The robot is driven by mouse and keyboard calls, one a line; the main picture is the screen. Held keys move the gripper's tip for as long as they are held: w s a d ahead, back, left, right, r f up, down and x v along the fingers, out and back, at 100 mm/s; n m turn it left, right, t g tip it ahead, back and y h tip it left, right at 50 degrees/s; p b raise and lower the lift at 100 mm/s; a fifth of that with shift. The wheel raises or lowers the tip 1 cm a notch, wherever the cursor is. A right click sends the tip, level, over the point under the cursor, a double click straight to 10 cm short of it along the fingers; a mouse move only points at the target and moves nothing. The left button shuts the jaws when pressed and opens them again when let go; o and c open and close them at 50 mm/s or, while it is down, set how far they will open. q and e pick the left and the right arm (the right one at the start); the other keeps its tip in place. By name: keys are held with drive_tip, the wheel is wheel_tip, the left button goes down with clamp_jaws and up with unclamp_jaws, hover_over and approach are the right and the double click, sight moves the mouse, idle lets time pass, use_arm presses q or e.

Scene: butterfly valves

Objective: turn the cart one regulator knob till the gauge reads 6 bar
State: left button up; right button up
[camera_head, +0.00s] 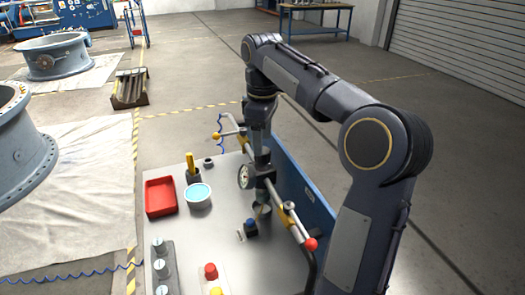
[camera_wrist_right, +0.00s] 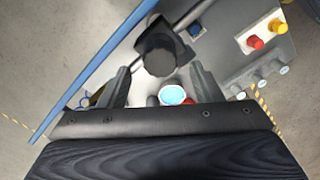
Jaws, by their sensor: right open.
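The cart's regulator (camera_head: 264,175) sits on a pipe at the cart's right edge. A small round gauge (camera_head: 244,176) with a white face is on its left side; its needle is too small to read. My right gripper (camera_head: 261,150) points down just above the regulator, and its fingers are hard to make out in the head view. In the right wrist view, the dark round knob (camera_wrist_right: 160,52) is centred ahead of my open right gripper (camera_wrist_right: 160,72), in line with the gap between the fingertips. I cannot tell whether the fingers reach around it. My left gripper is out of view.
The cart top (camera_head: 222,235) holds a red tray (camera_head: 160,196), a bowl of blue liquid (camera_head: 198,195), several grey cylinders and a red button (camera_head: 210,271). A red-ended lever (camera_head: 310,244) projects near the regulator. The cart's blue side panel (camera_head: 300,187) stands close on the right.

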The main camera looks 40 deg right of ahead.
drive_tip(key=shift+f, duration=1.8)
drive_tip(key=shift+c, duration=0.2)
